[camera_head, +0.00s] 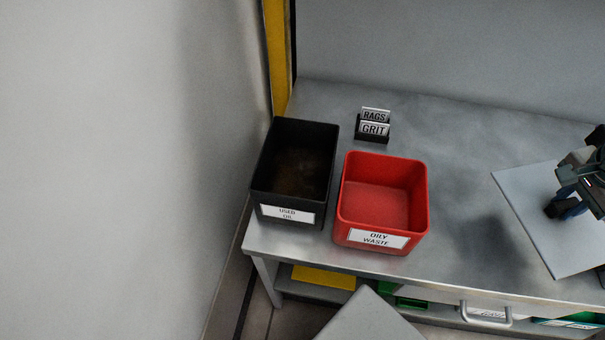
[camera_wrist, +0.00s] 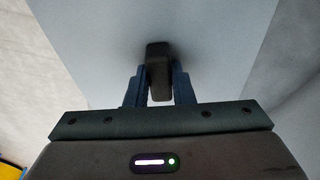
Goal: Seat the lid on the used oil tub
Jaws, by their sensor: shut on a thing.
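The used oil tub (camera_head: 292,199) is a black, open-topped box with a white "USED OIL" label, at the left end of the metal bench in the head view. Its inside looks dark brown. The lid (camera_head: 534,190) is a flat pale grey plate at the right of the head view, well apart from the tub. My gripper (camera_head: 567,207) is above the lid, shut on its dark handle. In the wrist view the fingers (camera_wrist: 159,88) close on the handle (camera_wrist: 158,52), with the lid (camera_wrist: 215,45) spread behind it. A dark shadow on the bench suggests the lid is raised.
A red "OILY WASTE" bin (camera_head: 384,165) stands open just right of the tub. A small holder with "RAGS" and "GRIT" cards (camera_head: 374,128) stands behind it. A yellow post (camera_head: 277,55) and wall are near the tub's left. The bench (camera_head: 455,180) is clear between bin and lid.

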